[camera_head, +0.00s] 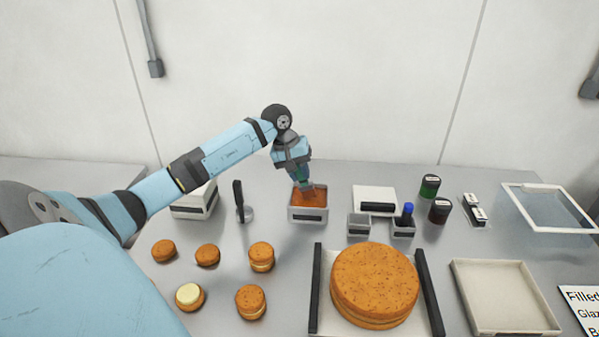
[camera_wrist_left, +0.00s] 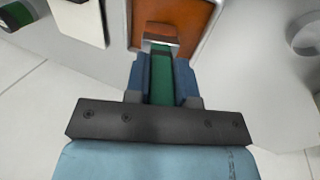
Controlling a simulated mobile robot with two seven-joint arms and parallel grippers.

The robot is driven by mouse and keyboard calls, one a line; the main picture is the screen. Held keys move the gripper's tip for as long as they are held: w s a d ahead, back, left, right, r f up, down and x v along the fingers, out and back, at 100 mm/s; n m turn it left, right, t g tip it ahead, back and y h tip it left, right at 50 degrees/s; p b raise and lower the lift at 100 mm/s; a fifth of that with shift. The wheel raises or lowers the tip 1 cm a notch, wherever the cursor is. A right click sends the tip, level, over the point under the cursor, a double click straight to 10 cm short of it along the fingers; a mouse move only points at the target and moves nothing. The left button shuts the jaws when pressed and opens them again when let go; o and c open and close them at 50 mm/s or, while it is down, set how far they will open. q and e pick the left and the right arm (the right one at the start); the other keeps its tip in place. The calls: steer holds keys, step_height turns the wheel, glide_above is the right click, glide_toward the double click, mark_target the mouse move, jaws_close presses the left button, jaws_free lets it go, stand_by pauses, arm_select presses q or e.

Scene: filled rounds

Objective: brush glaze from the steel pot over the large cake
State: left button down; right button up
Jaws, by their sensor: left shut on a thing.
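The large cake (camera_head: 374,283), round, brown and speckled, stands on a tray with dark side bars at front centre right. A square grey metal pot (camera_head: 308,216) with orange-brown filling stands left of centre behind it. My left gripper (camera_head: 303,181) is above this pot, shut on a green-handled brush. In the left wrist view the green handle (camera_wrist_left: 162,78) lies between the fingers. My right gripper is not in view.
Several small cakes (camera_head: 261,256) stand at left front. Two small grey pots (camera_head: 359,225) stand right of the filled pot, one holding a blue-topped tool (camera_head: 407,212). Two dark jars (camera_head: 439,210) stand farther right. An empty pale tray (camera_head: 503,297) lies right of the large cake.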

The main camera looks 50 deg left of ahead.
arm_select(q)
steer(key=shift+f, duration=0.1)
steer(key=shift+r+p, duration=0.9)
steer(key=shift+r, duration=2.65)
